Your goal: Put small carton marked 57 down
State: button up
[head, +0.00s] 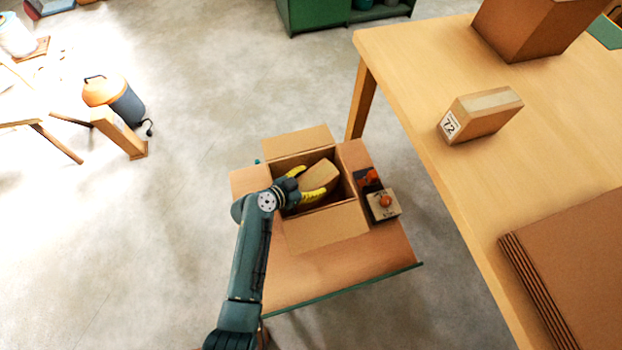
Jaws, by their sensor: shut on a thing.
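My gripper (312,180), dark with yellow fingers, reaches into an open cardboard box (327,221) on a low wooden stand. It is shut on a small tan carton (322,174), which sits tilted within the box opening between the fingers. No number shows on this carton's visible faces, so I cannot read whether it is 57. Its lower part is hidden by the box walls and my gripper. I cannot tell whether it touches the box floor.
The box flaps are folded outward over the stand (380,262). A wooden block with an orange knob (383,205) lies right of the box. The large table (425,70) at right holds a carton marked 72 (482,115), a bigger box (530,27) and flat cardboard (575,265).

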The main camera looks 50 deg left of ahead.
jog(key=o, duration=1.2)
jog(key=shift+f, duration=0.2)
jog(key=v, duration=1.2)
